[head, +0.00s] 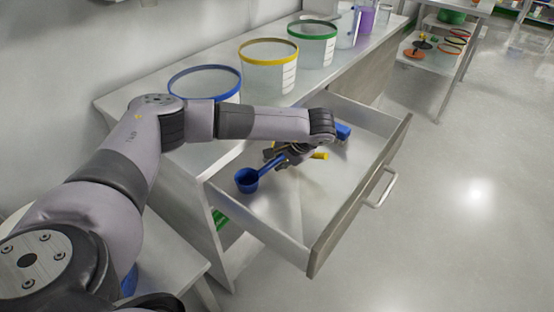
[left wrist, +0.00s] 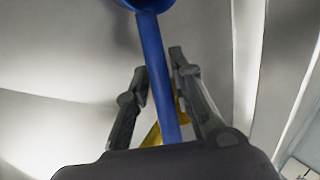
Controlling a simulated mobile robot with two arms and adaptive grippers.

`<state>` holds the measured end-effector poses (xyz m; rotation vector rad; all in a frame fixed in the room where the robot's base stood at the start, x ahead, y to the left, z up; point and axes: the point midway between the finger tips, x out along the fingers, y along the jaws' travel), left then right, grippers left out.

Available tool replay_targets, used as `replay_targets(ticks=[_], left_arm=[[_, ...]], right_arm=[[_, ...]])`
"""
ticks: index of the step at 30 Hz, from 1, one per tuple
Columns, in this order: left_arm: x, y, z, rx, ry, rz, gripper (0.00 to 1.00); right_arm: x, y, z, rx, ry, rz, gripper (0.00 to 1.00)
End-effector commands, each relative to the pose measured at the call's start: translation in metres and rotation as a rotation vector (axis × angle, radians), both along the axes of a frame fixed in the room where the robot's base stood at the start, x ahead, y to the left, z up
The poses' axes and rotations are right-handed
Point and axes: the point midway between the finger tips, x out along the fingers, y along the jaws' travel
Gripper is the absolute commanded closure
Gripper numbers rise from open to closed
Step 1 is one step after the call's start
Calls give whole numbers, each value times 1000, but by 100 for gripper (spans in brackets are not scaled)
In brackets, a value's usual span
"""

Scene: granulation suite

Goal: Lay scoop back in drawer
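The blue scoop (head: 247,181) is inside the open drawer (head: 336,232), its round cup toward the drawer's left end. My left gripper (head: 280,160) reaches down into the drawer at the scoop's handle. The handle's far end is hidden by the gripper body. I cannot tell whether the scoop touches the drawer floor. My right gripper is not in view.
A yellow item (head: 320,155) and a blue item (head: 343,131) lie in the drawer beyond the gripper. Tubs with blue (head: 204,70), yellow (head: 268,65) and green (head: 312,45) rims stand on the counter above. The drawer's front right area is bare.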

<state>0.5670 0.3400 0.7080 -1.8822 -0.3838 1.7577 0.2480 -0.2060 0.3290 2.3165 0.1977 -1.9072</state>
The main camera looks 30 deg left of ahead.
Motion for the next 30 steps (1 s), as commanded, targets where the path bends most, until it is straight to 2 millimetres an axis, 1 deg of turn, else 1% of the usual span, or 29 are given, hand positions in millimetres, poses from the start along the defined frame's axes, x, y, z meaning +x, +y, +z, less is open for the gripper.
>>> replay_targets(ticks=[1,5,14,17,20,24,30], left_arm=[[0,0,0,0,0,0,73],[0,0,0,0,0,0,65],[0,0,1,0,0,0,65],[0,-2,7,-1,-1,-1,65],[-1,-11,21,-2,-4,-3,65],[-4,-28,46,-1,-4,-4,65],[-9,-50,80,-1,-4,-4,65]], right_arm=[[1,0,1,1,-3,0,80],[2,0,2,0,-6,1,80],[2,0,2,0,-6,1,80],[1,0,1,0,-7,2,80],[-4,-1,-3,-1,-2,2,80],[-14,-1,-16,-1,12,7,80],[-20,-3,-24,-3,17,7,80]])
